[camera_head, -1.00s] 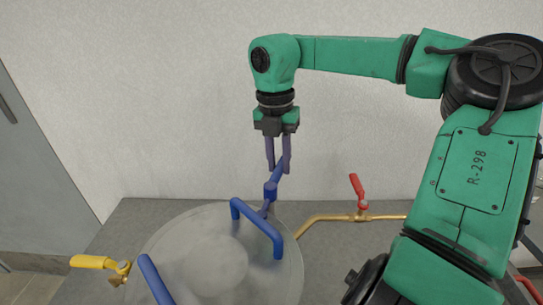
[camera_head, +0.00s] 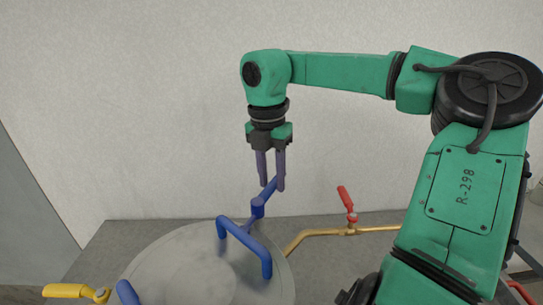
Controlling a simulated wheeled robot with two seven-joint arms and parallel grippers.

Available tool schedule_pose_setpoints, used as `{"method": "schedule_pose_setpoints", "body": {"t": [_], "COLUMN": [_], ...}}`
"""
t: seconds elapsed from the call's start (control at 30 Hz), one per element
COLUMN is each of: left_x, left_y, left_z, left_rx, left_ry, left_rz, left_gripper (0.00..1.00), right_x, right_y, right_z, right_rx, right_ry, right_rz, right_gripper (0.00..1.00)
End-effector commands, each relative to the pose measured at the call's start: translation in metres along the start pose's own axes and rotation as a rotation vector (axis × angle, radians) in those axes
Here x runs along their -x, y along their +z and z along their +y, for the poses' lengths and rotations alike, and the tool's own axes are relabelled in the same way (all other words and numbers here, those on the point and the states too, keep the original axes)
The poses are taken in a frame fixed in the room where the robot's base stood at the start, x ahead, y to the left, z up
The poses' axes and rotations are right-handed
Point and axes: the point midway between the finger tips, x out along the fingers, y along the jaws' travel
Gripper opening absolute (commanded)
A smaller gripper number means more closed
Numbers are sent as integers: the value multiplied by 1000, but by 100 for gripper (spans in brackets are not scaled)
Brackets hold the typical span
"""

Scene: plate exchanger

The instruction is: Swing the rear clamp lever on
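The rear clamp lever (camera_head: 268,193) is a blue bar on a pivot at the back rim of a round grey lid (camera_head: 165,265). It slopes up and to the right from the pivot. My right gripper (camera_head: 272,187) points down over it with two purple fingers. The fingers are a small gap apart, and the lever's upper end is at the fingertips, partly hidden by the right finger. I cannot tell whether the fingers press on it. My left gripper is out of view.
A blue handle (camera_head: 245,247) stands on the lid, in front of the lever. A red valve lever (camera_head: 346,199) on a brass pipe (camera_head: 315,233) is to the right. A yellow valve lever (camera_head: 68,290) is at lower left. A plain wall is behind.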

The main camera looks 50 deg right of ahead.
Motion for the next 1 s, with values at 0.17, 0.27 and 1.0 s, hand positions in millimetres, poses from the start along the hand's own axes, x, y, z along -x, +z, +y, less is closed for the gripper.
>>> {"method": "schedule_pose_setpoints", "body": {"t": [0.17,0.27,1.0], "left_x": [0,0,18], "left_y": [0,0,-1], "left_z": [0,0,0], "left_rx": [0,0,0], "left_ry": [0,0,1], "left_rz": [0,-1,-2], "left_gripper": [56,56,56], "right_x": [0,-1,140], "right_y": [0,0,0], "right_z": [0,0,0], "right_rx": [2,2,0], "right_ry": [-1,-2,-1], "right_rz": [0,1,-1], "right_gripper": [56,56,56]}}
